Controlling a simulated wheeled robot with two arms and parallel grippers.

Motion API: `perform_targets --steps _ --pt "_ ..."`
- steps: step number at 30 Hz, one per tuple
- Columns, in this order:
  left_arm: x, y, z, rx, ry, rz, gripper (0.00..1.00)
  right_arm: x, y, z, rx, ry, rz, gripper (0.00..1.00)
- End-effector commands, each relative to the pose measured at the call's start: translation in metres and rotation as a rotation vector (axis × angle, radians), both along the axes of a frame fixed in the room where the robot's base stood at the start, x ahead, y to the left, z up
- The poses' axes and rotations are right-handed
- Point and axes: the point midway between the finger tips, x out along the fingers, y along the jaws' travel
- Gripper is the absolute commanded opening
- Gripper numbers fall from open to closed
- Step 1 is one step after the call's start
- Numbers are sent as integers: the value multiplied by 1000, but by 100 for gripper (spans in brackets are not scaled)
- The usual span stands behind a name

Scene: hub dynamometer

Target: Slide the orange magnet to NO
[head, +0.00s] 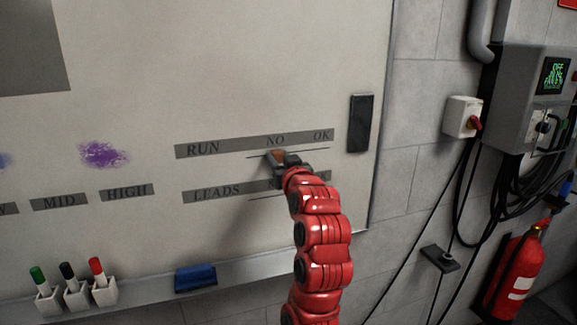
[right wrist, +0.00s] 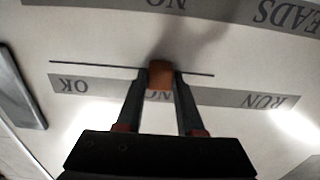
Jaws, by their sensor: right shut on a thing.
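The orange magnet (head: 277,155) is on the whiteboard, just below the word NO (head: 275,140) on the upper grey strip with RUN, NO and OK. My right gripper (head: 281,160) is at the board and shut on the magnet. In the right wrist view, which shows the lettering upside down, the magnet (right wrist: 160,74) sits between the two fingertips (right wrist: 160,80) on a thin dark line. NO on that strip is partly hidden behind the magnet and fingers there. My left gripper is not in view.
A LEADS strip (head: 217,191) lies below, partly covered by my right arm. A black eraser-like block (head: 360,123) is near the board's right edge. A blue block (head: 195,278) and marker pens (head: 97,270) are at the bottom ledge. A switch box (head: 462,117) is right.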

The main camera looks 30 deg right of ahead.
Motion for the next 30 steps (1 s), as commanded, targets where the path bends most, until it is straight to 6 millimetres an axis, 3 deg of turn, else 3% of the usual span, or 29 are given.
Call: perform_targets --steps 10,11,15,16,30 --pt "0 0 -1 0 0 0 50 2 6 -2 5 6 11 0" --pt "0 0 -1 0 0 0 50 2 6 -2 5 6 11 40" --pt "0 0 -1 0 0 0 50 2 6 -2 4 4 10 65" --pt "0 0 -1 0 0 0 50 2 6 -1 4 4 10 68" --pt "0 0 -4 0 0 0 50 0 6 -1 2 0 9 68"
